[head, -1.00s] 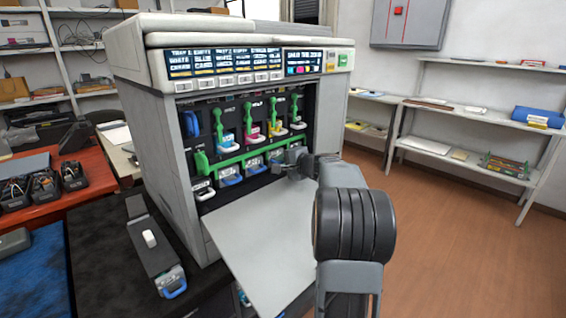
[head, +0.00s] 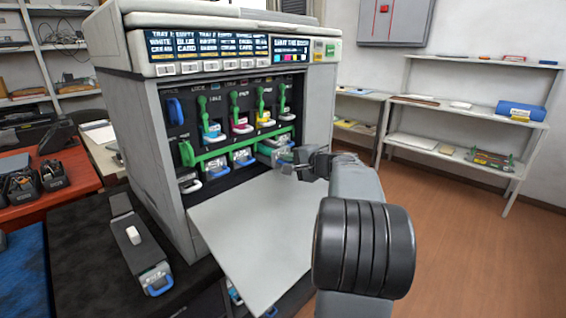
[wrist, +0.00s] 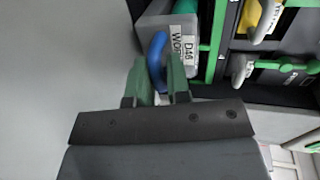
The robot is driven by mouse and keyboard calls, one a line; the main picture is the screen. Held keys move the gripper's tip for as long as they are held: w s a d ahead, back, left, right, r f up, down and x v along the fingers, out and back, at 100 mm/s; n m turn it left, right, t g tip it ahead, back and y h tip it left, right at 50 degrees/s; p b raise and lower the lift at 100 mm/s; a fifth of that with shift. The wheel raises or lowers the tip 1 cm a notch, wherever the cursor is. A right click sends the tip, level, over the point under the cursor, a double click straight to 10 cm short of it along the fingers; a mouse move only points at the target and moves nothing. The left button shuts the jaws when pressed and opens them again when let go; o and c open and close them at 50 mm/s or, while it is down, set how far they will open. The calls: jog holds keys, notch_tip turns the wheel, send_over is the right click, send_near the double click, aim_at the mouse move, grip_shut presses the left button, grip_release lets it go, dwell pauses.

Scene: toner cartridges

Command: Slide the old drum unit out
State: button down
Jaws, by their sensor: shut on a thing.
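In the wrist view the drum unit (wrist: 184,22) is grey and green with a label reading "WORN" and "D46". Its blue handle (wrist: 157,48) lies between the green fingertips of my gripper (wrist: 160,80), which is shut on it. In the head view my gripper (head: 292,168) is just in front of the unit, above the lowered door (head: 255,215). The unit's rear part is hidden inside the printer.
Other drum units with handles sit left of it, below a green bar (head: 235,147) and coloured toner cartridges. Another grey unit (head: 135,245) with a blue handle lies on the black surface at left. Shelves (head: 450,125) stand at right; the floor (head: 450,250) there is clear.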

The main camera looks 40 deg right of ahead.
jog(key=f+b+v, duration=0.2)
jog(key=b+v, duration=0.1)
jog(key=v, duration=0.8)
jog(key=shift+s+f, duration=0.45)
jog(key=shift+s, duration=0.1)
jog(key=shift+d, duration=0.1)
jog(key=c, duration=0.7)
grip_release()
jog(key=shift+v, duration=3.5)
